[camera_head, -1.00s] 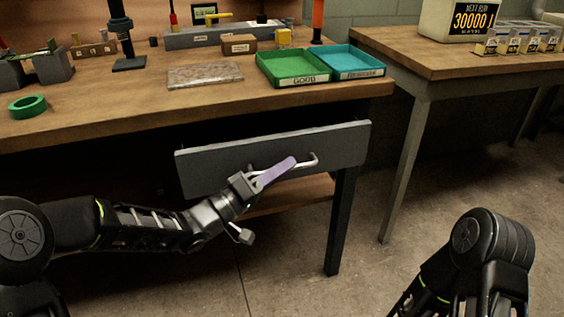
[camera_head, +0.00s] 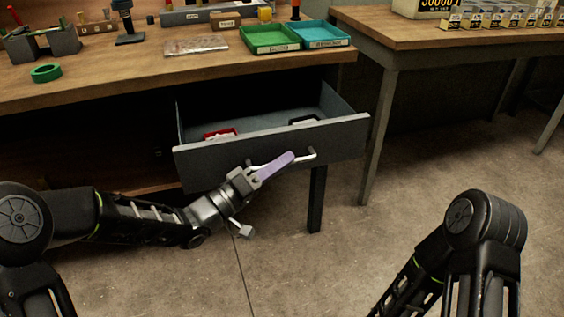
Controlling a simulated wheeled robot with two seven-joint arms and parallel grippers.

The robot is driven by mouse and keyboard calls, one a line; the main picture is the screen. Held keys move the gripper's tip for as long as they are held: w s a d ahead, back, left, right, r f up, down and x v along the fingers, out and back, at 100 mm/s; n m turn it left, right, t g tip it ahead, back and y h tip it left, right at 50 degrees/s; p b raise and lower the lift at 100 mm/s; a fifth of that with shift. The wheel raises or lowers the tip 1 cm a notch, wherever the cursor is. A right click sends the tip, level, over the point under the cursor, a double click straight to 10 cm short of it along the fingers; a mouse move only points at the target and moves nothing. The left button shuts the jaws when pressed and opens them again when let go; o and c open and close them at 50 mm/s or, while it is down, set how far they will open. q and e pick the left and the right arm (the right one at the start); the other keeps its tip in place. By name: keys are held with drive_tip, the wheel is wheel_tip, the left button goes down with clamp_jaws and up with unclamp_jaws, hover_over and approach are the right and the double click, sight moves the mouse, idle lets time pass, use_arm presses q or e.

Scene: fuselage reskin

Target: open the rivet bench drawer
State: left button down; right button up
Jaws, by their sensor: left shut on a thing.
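The grey bench drawer (camera_head: 235,157) hangs under the wooden bench top and stands pulled out, its inside showing from above. Inside lie a red item (camera_head: 220,134) and a small pale and dark item (camera_head: 304,120); both are partly hidden by the front panel. The drawer has a pale bar handle (camera_head: 313,154) on its front. My left gripper (camera_head: 272,168), with a lilac finger, is shut on the handle, covering its middle. My right arm shows at the lower right, but its gripper is out of view.
The rivet bench (camera_head: 110,78) carries a green tray (camera_head: 270,50), a blue tray (camera_head: 318,44), a stone-like slab (camera_head: 196,46) and a green tape ring (camera_head: 46,73). A second table (camera_head: 430,40) stands to the right. The floor in front is clear.

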use_arm(q)
drive_tip(key=c, duration=1.8)
unclamp_jaws()
drive_tip(key=shift+o, duration=0.2)
drive_tip(key=shift+a, duration=0.1)
drive_tip(key=p+v, duration=0.1)
drive_tip(key=v, duration=0.6)
drive_tip(key=shift+s+a, duration=0.2)
drive_tip(key=shift+a, duration=0.1)
drive_tip(key=shift+f, duration=0.15)
